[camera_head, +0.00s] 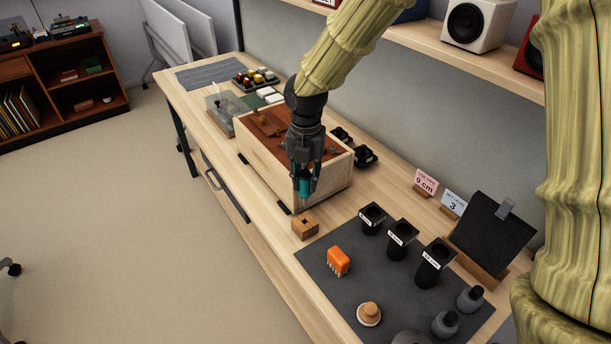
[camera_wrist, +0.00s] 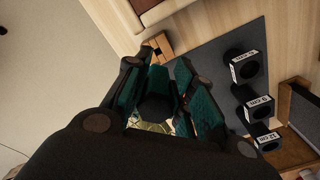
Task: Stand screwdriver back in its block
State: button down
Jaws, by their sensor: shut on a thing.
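My gripper (camera_head: 304,188) hangs downward beside the near end of the wooden speaker box. In the wrist view, the fingers (camera_wrist: 165,95) hide most of the held screwdriver, and part of the block (camera_wrist: 162,46) shows beyond the fingertips.
The open speaker box (camera_head: 262,157) stands behind the block. A dark mat (camera_head: 385,290) on the right holds an orange piece (camera_head: 338,261), a round wooden-topped piece (camera_head: 369,313), black labelled tubes (camera_head: 402,239) and grey parts. A dark board (camera_head: 492,232) leans at the back right.

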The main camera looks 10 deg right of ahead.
jog(key=shift+f+b, duration=1.85)
jog(key=shift+b, duration=0.05)
jog(key=shift+f, duration=0.95)
jog(key=shift+p, duration=1.6)
jog(key=shift+f+b, duration=0.35)
jog(key=shift+f, duration=1)
dwell(2.2)
